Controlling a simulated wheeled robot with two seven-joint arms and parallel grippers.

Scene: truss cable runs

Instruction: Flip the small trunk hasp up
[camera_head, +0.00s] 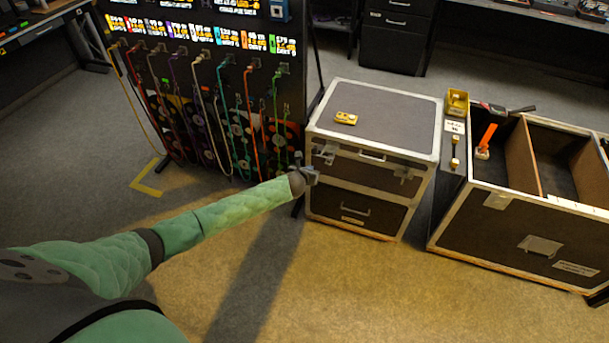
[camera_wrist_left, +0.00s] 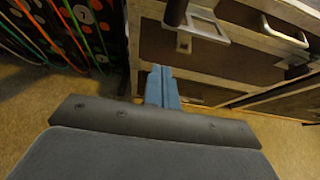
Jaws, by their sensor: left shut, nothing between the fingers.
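The small trunk (camera_head: 386,108) is a dark case with pale metal edges, standing right of my left arm. A grey metal hasp (camera_head: 325,153) is on the left part of its front, just above my left gripper (camera_head: 312,173). In the left wrist view a light metal hasp plate (camera_wrist_left: 208,27) shows at the top, with a dark post beside it; I cannot tell its exact angle. The blue fingers of my left gripper (camera_wrist_left: 162,84) are together and empty, below the plate and apart from it in the picture. My right gripper is not in view.
A yellow device (camera_head: 346,118) lies on the trunk lid. A second dark fitting (camera_head: 405,175) is on the front's right part. A large open case (camera_head: 510,225) stands at right. A cable rack (camera_head: 215,90) stands at left. The floor in front is clear.

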